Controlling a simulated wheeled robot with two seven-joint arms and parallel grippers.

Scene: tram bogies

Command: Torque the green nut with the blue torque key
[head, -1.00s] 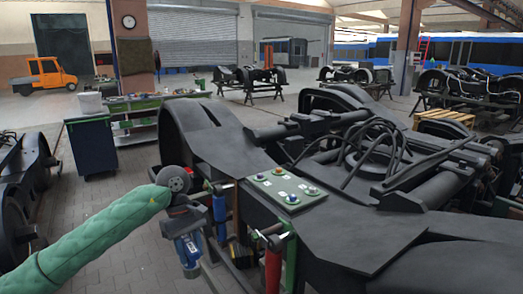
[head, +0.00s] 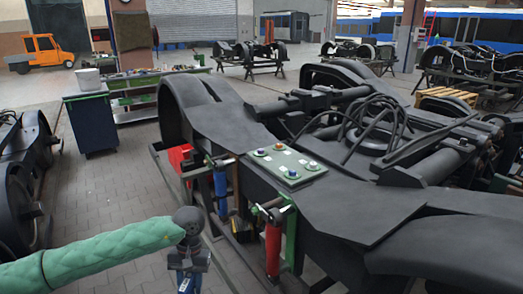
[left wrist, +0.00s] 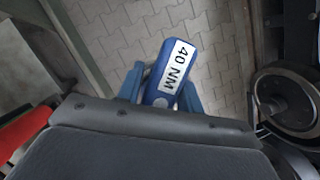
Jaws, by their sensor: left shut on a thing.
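My left gripper (head: 188,272) is in the lower left of the head view, left of and below the bogie's near corner. It is shut on the blue torque key (left wrist: 172,75), which is marked "40 NM" in the left wrist view; its lower part is cut off in the head view (head: 187,284). A light green plate (head: 287,163) lies on the bogie frame, with small coloured nuts on it. They are too small for me to tell a green one. The key is apart from the plate. My right gripper is out of view.
A blue-handled tool (head: 221,190) and a red-handled tool (head: 272,248) hang upright at the bogie's near side. A red thing (head: 181,158) is behind them. Another bogie (head: 22,180) stands at the left. A dark cabinet (head: 91,122) stands behind. Paved floor (head: 110,195) between is clear.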

